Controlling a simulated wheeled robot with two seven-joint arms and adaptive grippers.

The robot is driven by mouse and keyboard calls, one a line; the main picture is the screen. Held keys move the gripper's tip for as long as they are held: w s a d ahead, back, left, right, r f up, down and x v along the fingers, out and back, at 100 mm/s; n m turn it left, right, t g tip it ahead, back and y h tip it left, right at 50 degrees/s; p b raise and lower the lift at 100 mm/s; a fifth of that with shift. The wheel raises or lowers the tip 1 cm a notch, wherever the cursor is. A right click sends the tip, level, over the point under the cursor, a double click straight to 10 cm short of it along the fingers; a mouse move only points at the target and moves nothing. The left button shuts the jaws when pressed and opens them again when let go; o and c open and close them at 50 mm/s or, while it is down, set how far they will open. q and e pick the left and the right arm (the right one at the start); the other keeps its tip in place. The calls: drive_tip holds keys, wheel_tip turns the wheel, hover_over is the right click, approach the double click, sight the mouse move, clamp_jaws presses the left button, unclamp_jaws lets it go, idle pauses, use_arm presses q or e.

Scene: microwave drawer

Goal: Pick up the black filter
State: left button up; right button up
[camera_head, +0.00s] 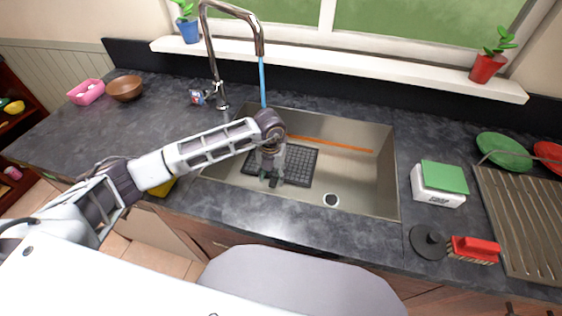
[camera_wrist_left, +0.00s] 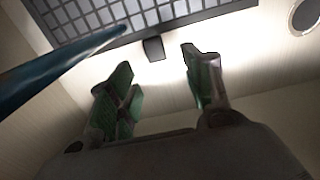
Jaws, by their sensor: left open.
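The black filter (camera_head: 302,164) is a flat dark grid lying in the steel sink (camera_head: 345,180), towards its left side. Its grid and a small dark tab on its near edge also show at the top of the left wrist view (camera_wrist_left: 95,14). My left gripper (camera_head: 270,181) reaches down into the sink at the filter's near edge and hides part of it. In the left wrist view, its green-padded fingers (camera_wrist_left: 156,62) are apart with nothing between them, and the tab lies just beyond the gap. My right gripper is out of view.
A blue water-like stream (camera_head: 263,82) hangs from the tap (camera_head: 259,42) behind my left wrist. A round black knobbed disc (camera_head: 428,241), a red brush (camera_head: 474,249) and a green-topped box (camera_head: 439,184) stand right of the sink. The sink's right part is mostly clear.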

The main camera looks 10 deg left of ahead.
sight(272, 184)
use_arm(q)
drive_tip(key=shift+f, duration=0.15)
drive_tip(key=f, duration=0.4)
drive_tip(key=shift+w+a, duration=0.15)
drive_tip(key=shift+w, duration=0.1)
drive_tip(key=shift+f+p, duration=0.3)
drive_tip(key=shift+f, duration=0.15)
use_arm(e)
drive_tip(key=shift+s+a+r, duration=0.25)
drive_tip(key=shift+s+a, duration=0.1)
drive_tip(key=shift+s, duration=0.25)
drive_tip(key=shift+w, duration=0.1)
use_arm(q)
drive_tip(key=c, duration=0.9)
drive_tip(key=shift+c, duration=1)
clamp_jaws()
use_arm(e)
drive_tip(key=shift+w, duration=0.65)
